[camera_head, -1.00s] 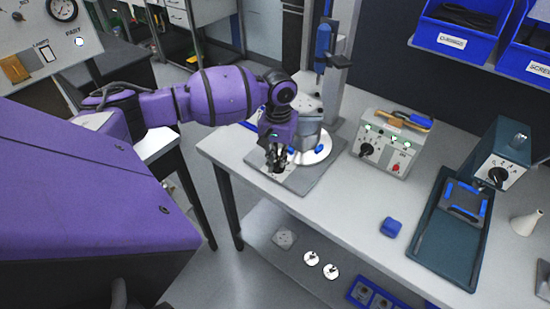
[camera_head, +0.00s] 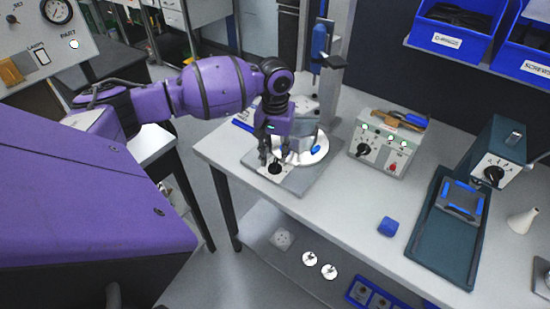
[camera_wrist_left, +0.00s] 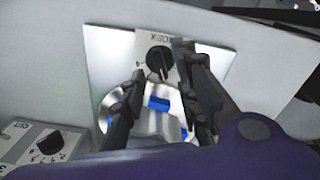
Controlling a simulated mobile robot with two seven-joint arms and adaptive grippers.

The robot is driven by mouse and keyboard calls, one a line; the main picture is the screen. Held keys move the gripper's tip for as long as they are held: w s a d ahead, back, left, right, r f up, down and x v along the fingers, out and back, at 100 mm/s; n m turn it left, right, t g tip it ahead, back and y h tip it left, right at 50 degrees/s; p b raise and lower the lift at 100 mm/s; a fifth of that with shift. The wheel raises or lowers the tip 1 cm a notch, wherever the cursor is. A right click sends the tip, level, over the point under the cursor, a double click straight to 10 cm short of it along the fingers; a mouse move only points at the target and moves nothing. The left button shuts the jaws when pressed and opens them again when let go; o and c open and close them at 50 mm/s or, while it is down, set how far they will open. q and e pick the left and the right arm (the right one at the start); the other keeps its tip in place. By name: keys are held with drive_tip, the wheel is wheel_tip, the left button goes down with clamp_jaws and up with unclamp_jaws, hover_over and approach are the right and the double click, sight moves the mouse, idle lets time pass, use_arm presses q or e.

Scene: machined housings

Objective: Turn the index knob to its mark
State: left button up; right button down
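The black index knob (camera_head: 275,168) sits on a pale plate at the front left of the grey fixture base (camera_head: 302,183). In the left wrist view the knob (camera_wrist_left: 159,60) shows beside printed lettering, partly readable as INDEX. Its ridge runs roughly up and down in that picture; I cannot tell whether it meets a mark. My left gripper (camera_head: 274,156) is just above the knob, fingers pointing down. In the left wrist view its two fingers (camera_wrist_left: 160,62) are spread apart, with the knob visible between and beyond their tips, apparently untouched. My right gripper is in neither view.
A round metal housing with blue clamps (camera_head: 316,149) stands right behind the gripper, by an upright column (camera_head: 329,95). A control box (camera_head: 383,148), a blue block (camera_head: 388,226) and a dark tray (camera_head: 425,245) are to the right. Bench space before the control box is clear.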

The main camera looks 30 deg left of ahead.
sight(275, 163)
use_arm(q)
wheel_tip(275, 163, up, 9)
idle(0.3)
idle(0.5)
